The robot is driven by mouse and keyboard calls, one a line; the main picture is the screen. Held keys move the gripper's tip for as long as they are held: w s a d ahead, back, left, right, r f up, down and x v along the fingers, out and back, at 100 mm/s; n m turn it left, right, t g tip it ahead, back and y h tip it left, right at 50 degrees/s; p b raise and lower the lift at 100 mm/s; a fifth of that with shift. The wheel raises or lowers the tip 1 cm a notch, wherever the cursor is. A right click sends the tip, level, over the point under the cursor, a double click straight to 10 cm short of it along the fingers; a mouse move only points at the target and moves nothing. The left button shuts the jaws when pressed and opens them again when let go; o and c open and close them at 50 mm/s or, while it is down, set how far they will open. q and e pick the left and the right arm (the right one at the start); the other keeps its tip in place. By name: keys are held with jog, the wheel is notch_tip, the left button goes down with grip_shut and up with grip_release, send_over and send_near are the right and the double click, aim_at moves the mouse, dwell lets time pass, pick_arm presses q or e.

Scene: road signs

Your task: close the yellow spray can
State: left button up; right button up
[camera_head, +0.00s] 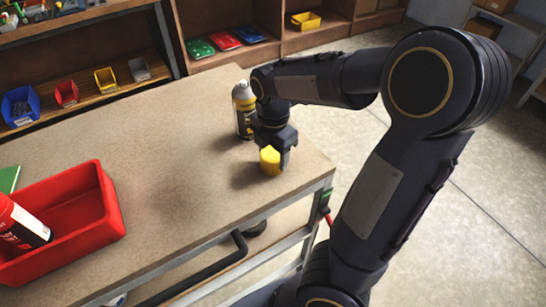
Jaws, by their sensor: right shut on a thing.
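The yellow spray can (242,117) stands upright on the workbench (175,160) near its back right edge. It has a dark label and a pale metal top with no cap on it. My right gripper (271,153) points down in front of the can, to its right. It is shut on a yellow cap (270,161), held at or just above the bench top; I cannot tell whether the cap touches the bench. The right arm partly covers the can's right side. My left gripper is not in view.
A red bin (85,225) with a red can (18,228) leaning in it stands at the bench's left. A green item (9,178) lies behind it. Shelves with small coloured bins stand behind the bench. The middle of the bench is clear.

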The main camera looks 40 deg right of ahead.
aim_at(273, 153)
jog(key=shift+r, duration=0.4)
notch_tip(273, 153, up, 2)
jog(key=shift+r, duration=0.2)
jog(key=s+a+r, duration=0.9)
jog(key=a, duration=0.1)
jog(key=shift+a+r+b, duration=0.35)
jog(key=shift+r, duration=0.05)
jog(key=shift+f, duration=0.1)
